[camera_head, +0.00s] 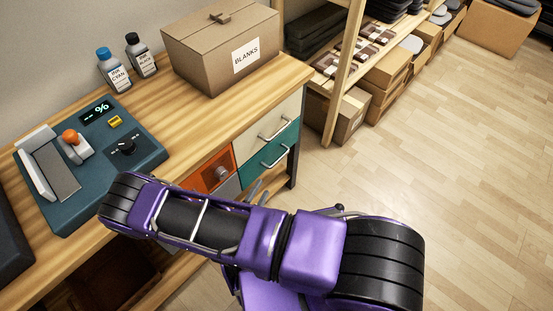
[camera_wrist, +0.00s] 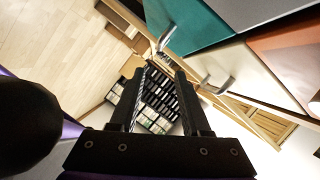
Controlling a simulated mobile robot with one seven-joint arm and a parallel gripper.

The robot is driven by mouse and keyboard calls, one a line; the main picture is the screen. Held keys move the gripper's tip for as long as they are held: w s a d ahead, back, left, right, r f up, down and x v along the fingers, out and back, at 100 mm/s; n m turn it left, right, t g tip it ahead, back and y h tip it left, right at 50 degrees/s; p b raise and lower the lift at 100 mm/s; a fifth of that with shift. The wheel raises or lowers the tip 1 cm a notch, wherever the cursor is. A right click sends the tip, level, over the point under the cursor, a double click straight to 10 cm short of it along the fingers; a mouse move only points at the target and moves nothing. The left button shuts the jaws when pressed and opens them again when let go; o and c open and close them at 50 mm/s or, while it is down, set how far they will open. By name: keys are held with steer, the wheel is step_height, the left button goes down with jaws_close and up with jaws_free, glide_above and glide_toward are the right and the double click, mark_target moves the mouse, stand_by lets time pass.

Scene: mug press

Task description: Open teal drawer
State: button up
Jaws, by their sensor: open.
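The teal drawer (camera_head: 262,164) sits below a cream drawer at the right end of the wooden workbench. Its front looks flush with its neighbours, so it appears closed. Its silver bar handle (camera_head: 276,157) is clear in the head view. In the wrist view the teal drawer (camera_wrist: 190,22) is at the top, with its handle (camera_wrist: 166,38) just above the fingertips in the picture. My gripper (camera_wrist: 160,75) is open and empty, with no finger touching the handle. In the head view my purple arm hides most of the gripper.
The cream drawer (camera_head: 283,119) has a similar handle close above. An orange drawer (camera_head: 200,181) with a knob is to the left. A cardboard box (camera_head: 216,55) and a teal press (camera_head: 112,143) stand on the bench. Shelving (camera_head: 340,75) stands behind; floor at right is clear.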

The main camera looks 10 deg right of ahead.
mark_target(280, 157)
steer(key=b+x, duration=0.1)
steer(key=x, duration=1.6)
steer(key=shift+w+d+f, duration=0.1)
steer(key=shift+d+f, duration=0.1)
jaws_close()
stand_by(0.7)
